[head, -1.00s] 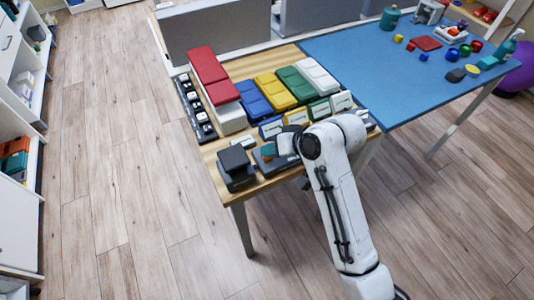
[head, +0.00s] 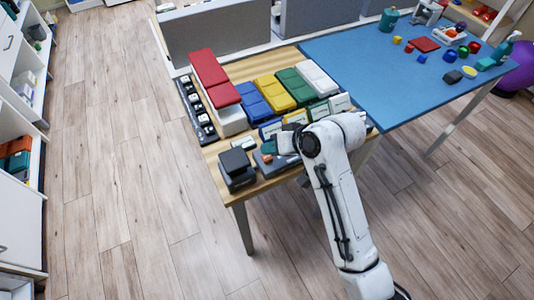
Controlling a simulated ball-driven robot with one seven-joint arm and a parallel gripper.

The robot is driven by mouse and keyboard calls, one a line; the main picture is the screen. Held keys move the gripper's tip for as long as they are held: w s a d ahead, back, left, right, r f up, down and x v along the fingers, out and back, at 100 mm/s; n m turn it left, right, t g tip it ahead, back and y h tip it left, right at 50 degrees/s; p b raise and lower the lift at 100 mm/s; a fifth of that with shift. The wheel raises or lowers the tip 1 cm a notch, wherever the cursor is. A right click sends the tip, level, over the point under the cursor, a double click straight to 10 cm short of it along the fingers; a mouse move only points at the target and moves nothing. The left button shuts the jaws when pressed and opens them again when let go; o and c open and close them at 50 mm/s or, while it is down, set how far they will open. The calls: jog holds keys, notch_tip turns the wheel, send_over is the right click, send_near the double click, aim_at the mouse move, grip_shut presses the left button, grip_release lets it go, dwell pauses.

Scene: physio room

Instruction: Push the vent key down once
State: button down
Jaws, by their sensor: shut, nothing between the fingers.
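My gripper (head: 272,147) is at the end of my white arm, low over the front part of the wooden table. It is shut and empty. Below its tip is a dark grey flat unit (head: 266,168) with a small reddish spot (head: 267,158) on it. My gripper and wrist hide part of this unit. I cannot tell whether the tip touches it. No key can be read as the vent key at this size, so I cannot tell which one it is or whether it is down.
A dark box (head: 237,168) stands just left of my gripper. Behind are red (head: 209,67), blue (head: 254,99), yellow (head: 275,92) and green (head: 299,87) blocks. A black strip with pale knobs (head: 196,110) lies along the left edge. A blue-topped table (head: 385,65) adjoins on the right.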

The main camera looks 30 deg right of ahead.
aim_at(271, 158)
notch_tip(271, 158, up, 5)
jog(key=p, duration=0.5)
jog(key=shift+p, duration=0.35)
dwell(2.9)
